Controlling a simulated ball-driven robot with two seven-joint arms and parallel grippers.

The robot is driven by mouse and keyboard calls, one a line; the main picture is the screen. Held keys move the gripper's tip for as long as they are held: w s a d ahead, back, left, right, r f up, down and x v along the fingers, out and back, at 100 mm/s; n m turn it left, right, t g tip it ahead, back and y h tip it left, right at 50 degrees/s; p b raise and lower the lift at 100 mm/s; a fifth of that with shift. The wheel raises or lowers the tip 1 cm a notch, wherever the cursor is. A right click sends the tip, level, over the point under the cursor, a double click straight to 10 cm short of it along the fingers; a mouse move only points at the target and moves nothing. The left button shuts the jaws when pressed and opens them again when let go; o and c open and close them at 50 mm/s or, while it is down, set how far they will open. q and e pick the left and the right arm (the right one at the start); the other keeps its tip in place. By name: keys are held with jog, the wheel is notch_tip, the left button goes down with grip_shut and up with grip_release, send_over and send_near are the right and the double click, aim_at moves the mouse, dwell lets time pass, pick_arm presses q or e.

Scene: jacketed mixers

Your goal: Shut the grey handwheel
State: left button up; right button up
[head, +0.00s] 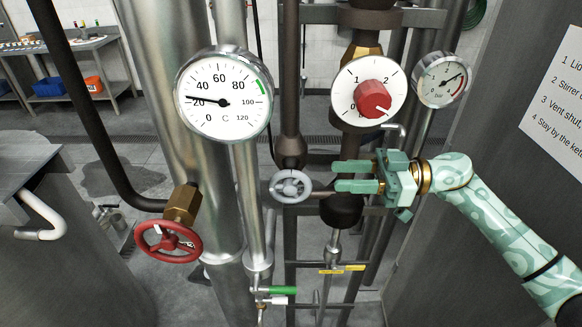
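The grey handwheel (291,186) is a small spoked wheel at the foot of a dark vertical pipe, in the middle of the head view. My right gripper (338,177) comes in from the right, with its two green fingers pointing left towards the wheel. The fingers are parted, one above the other, with nothing seen between them. Their tips lie just right of the wheel's rim; I cannot tell whether they touch it. My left gripper is not in view.
A red handwheel (168,241) sits on a brass valve at the left. A temperature gauge (223,95), a dial with a red knob (373,98) and a pressure gauge (440,79) are above. A green-handled valve (276,290) is below. Pipes crowd around the grey wheel.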

aim_at(306, 175)
jog(key=a+p, duration=0.2)
jog(key=a, duration=0.8)
jog(key=shift+a, duration=0.3)
grip_shut()
